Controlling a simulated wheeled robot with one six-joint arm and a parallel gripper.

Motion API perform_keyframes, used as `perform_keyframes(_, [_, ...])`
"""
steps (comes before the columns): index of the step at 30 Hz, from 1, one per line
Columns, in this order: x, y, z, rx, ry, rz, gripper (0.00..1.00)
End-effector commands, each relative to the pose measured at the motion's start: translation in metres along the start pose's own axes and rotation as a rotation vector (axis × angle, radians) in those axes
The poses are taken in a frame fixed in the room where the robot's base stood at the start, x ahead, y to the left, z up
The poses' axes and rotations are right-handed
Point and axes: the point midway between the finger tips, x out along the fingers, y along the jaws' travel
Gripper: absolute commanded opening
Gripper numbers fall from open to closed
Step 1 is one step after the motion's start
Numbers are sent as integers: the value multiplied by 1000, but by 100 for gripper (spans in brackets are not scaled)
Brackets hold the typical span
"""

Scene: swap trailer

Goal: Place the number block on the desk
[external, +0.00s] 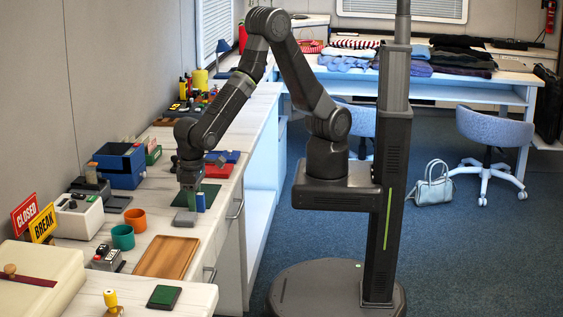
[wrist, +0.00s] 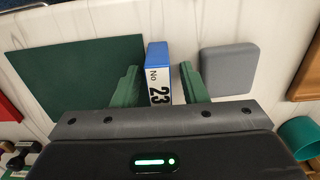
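The number block (wrist: 158,88) has a blue top and a white face marked "No 23". In the wrist view it is between the two green fingers of my gripper (wrist: 160,70), with a small gap showing on each side. My gripper is open around it, pointing down. In the external view the block shows as a small blue upright piece (external: 200,203) below my gripper (external: 189,187). The desk (external: 215,224) is a pale wood-grain counter. The block appears to stand on it, though its contact is hard to see.
A dark green mat (wrist: 75,75) lies left of the block in the wrist view, and a grey pad (wrist: 227,71) lies right of it. A wooden tray (external: 167,257), an orange cup (external: 135,220) and a teal cup (external: 123,237) stand nearby. A blue box (external: 122,167) is further back.

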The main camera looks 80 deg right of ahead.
Motion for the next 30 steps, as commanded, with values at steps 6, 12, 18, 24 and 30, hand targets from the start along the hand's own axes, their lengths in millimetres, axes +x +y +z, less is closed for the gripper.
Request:
perform_keyframes(6, [-17,-1,0,0,2,-3,39])
perform_keyframes(12, [-60,-1,-1,0,4,-5,39])
perform_keyframes(18, [-99,0,0,0,2,-3,39])
perform_keyframes(24, [-120,0,0,0,1,-1,39])
perform_keyframes(30, [-123,0,0,0,0,0,39])
